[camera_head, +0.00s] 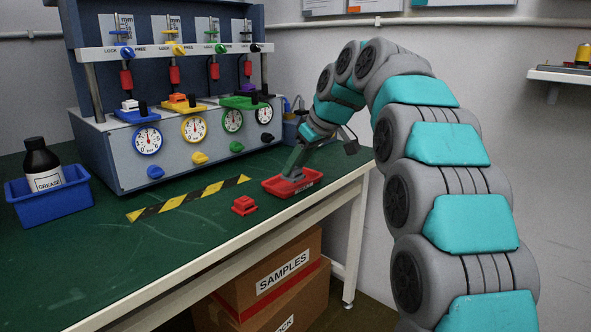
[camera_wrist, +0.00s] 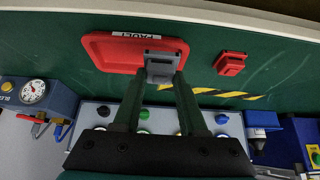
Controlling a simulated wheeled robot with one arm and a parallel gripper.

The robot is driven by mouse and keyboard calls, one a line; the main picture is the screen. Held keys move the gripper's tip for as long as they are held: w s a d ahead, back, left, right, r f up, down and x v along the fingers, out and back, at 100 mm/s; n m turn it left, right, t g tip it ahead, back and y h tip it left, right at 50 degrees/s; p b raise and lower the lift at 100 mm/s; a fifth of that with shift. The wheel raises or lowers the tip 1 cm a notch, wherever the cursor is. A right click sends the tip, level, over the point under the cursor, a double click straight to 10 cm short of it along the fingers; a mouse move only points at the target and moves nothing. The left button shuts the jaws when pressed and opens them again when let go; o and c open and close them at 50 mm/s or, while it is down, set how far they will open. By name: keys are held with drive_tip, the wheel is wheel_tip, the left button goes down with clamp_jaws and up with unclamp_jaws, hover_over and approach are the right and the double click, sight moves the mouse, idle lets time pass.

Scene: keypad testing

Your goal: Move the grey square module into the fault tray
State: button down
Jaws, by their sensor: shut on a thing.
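The grey square module (camera_wrist: 160,66) is between the fingertips of my gripper (camera_wrist: 161,76) in the wrist view, and my gripper is shut on it. The red fault tray (camera_wrist: 108,50) is right around and under the module, which lies toward the tray's right side in that view. In the head view my gripper (camera_head: 293,174) reaches down into the outline of the red tray (camera_head: 274,188) near the table's front edge. The module is small and partly hidden by the fingers there. I cannot tell whether it touches the tray floor.
A red module (camera_head: 244,205) sits on the green table (camera_head: 160,240) left of the tray. A yellow-black striped strip (camera_head: 188,200) lies behind it. The test rig (camera_head: 180,155) with gauges stands at the back. A blue bin (camera_head: 50,200) with a grease bottle (camera_head: 42,165) is at left.

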sight(296, 172)
drive_tip(key=w, duration=0.4)
drive_tip(key=shift+w+a+f+p, duration=0.15)
drive_tip(key=shift+w+a+p, duration=0.1)
drive_tip(key=shift+w+p, duration=0.15)
drive_tip(key=shift+w+f, duration=0.15)
drive_tip(key=shift+f, duration=1.7)
drive_tip(key=shift+f, duration=0.2)
drive_tip(key=shift+c, duration=2.3)
unclamp_jaws()
drive_tip(key=shift+r, duration=0.1)
